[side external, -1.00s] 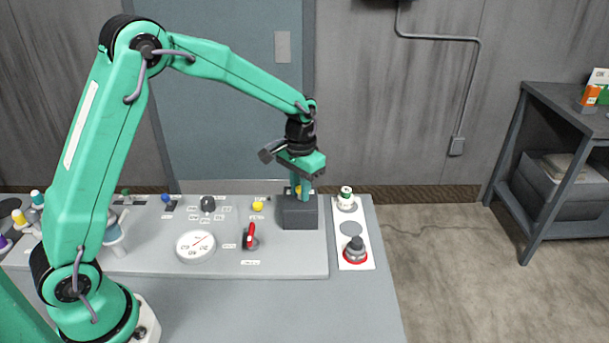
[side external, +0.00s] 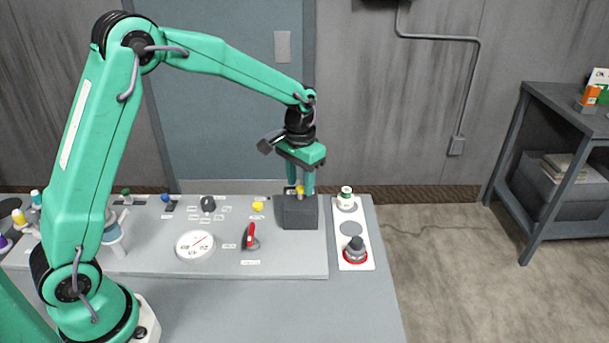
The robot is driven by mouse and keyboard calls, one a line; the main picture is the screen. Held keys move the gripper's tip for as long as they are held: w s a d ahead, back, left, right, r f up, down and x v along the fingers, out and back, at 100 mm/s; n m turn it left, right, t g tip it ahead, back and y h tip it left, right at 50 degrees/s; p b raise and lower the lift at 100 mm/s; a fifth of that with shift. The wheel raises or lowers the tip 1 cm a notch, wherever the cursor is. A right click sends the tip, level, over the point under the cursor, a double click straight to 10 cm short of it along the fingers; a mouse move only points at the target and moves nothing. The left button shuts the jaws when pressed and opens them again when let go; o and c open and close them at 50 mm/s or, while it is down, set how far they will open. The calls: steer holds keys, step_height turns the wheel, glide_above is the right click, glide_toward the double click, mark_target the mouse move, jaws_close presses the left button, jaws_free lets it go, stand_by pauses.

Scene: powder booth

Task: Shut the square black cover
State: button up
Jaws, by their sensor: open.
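A square black box-shaped cover (side external: 299,214) stands at the right end of the grey control panel. A small yellow part (side external: 300,190) shows at its top, between my fingers. I cannot clearly tell the lid's angle from this view. My gripper (side external: 301,188) points down just over the box, with its two green fingers apart and nothing visibly held. The fingertips are at the box's top rear edge; whether they touch it is unclear.
The panel (side external: 290,262) also bears a red-handled switch (side external: 251,237), a round gauge (side external: 195,245) and a yellow knob (side external: 258,206). Right of the box, a white strip holds a green-and-white cylinder (side external: 346,197) and a dark knob with a red ring (side external: 355,250).

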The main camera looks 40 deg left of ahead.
step_height(320, 180, up, 6)
steer(key=shift+f, duration=0.1)
stand_by(0.5)
steer(key=shift+s+r, duration=0.25)
steer(key=shift+r, duration=0.15)
steer(key=s+r+t, duration=0.3)
steer(key=s+r, duration=0.5)
steer(key=s, duration=0.3)
steer(key=s+a+t, duration=0.1)
steer(key=s+t, duration=0.1)
steer(key=s, duration=1.2)
steer(key=shift+s+f+t, duration=0.2)
steer(key=shift+f+t, duration=0.1)
